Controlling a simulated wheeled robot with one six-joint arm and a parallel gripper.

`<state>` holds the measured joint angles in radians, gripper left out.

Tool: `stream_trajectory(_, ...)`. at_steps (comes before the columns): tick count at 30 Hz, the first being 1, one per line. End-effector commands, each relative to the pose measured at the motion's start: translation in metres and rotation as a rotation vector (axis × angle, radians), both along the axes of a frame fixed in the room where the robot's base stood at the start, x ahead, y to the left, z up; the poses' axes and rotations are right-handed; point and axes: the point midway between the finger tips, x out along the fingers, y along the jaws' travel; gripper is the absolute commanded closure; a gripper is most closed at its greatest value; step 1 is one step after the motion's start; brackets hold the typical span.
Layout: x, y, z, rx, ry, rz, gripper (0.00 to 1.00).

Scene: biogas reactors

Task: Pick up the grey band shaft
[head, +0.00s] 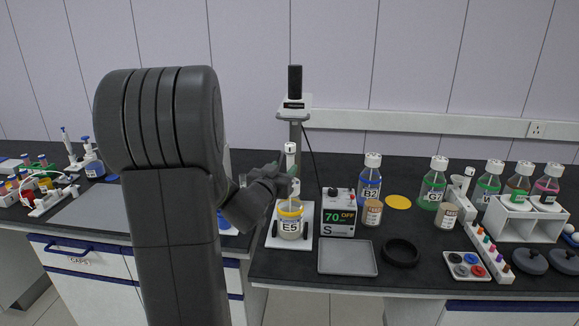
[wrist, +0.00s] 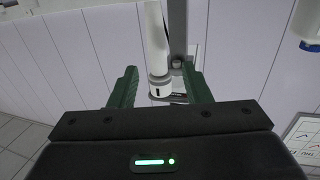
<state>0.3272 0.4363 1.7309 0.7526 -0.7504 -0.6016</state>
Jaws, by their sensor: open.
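A white upright shaft (head: 291,152) shows above the jar labelled E5 (head: 290,221), in front of the stand's column. A white cylinder with a greyish lower end, apparently the same shaft (wrist: 157,48), shows in the wrist view; I cannot be sure that this is the grey band shaft. My gripper (head: 287,175) is at the shaft, above the jar. In the wrist view my gripper (wrist: 160,87) is open, with its green fingers on either side of the cylinder's lower end. I cannot tell whether they touch it. My arm hides part of the bench.
The stand (head: 295,104) rises behind the jar. A box reading 70 OFF (head: 339,214) and bottle B2 (head: 369,184) stand right of it. A grey tray (head: 347,257) and a black ring (head: 400,252) lie in front. Several bottles and a white rack (head: 520,222) are farther right.

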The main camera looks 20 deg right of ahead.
Motion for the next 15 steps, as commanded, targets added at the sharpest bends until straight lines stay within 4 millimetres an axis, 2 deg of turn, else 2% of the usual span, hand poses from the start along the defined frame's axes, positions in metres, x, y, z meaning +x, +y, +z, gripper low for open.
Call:
stream_trajectory(7, 0.01, -0.013, 0.001, 0.002, 0.001, -0.001, 0.56)
stream_trajectory(15, 0.034, -0.04, 0.001, 0.001, 0.001, 0.0, 0.56)
